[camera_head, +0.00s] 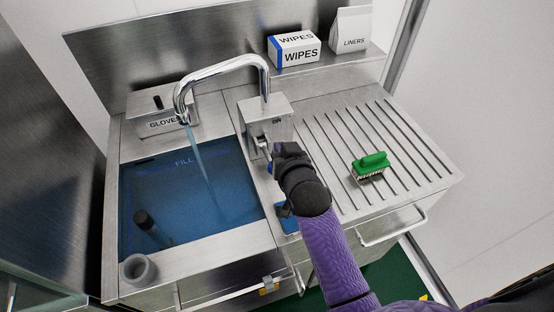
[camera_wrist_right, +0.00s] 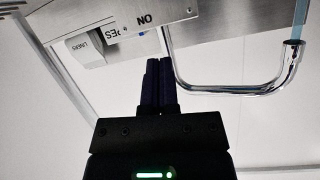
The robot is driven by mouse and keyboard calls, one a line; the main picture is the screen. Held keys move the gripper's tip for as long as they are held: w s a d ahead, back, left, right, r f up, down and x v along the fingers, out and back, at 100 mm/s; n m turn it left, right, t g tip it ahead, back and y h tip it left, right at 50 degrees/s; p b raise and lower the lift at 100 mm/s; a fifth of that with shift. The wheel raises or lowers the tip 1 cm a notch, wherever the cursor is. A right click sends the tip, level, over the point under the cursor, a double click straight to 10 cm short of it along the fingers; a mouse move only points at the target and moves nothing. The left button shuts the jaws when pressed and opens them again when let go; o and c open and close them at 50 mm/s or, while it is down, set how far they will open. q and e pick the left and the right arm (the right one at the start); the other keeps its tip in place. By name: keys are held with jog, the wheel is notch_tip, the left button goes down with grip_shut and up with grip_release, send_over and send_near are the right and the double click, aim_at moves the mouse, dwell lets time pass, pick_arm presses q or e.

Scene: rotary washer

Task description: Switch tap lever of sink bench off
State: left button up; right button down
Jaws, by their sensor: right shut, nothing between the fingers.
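The steel tap (camera_head: 222,70) arches over the sink basin (camera_head: 170,225), and a stream of blue water (camera_head: 203,170) runs from its spout. The tap stands on a steel block (camera_head: 264,108) marked ON. The small tap lever (camera_head: 263,145) shows on the front of the block, partly hidden by my right gripper (camera_head: 280,152). My right gripper is shut and empty, close beside the lever; I cannot tell if they touch. In the right wrist view its fingers (camera_wrist_right: 158,68) are together below the ON label (camera_wrist_right: 145,19); the tap spout (camera_wrist_right: 235,90) is to their right. My left gripper is out of view.
A green brush (camera_head: 371,163) lies on the ribbed drainboard (camera_head: 410,160). A glove box (camera_head: 165,122) stands behind the basin; a wipes box (camera_head: 294,49) and liners bag (camera_head: 350,30) stand on the back shelf. A grey cup (camera_head: 138,270) sits at the front left corner.

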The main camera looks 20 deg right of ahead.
jog(key=w+f, duration=0.1)
jog(key=w+f+b, duration=0.1)
jog(key=f, duration=0.1)
jog(key=shift+a+f, duration=0.15)
jog(key=shift+f, duration=0.15)
jog(key=shift+s+a+f, duration=0.1)
jog(key=shift+s+f, duration=0.25)
jog(key=shift+s, duration=0.05)
jog(key=shift+s+f+b, duration=0.15)
jog(key=shift+s+f, duration=0.15)
jog(key=shift+f, duration=0.4)
jog(key=shift+s+f+b, duration=0.15)
jog(key=shift+s+f, duration=0.15)
jog(key=shift+f, duration=0.4)
jog(key=shift+r, duration=0.1)
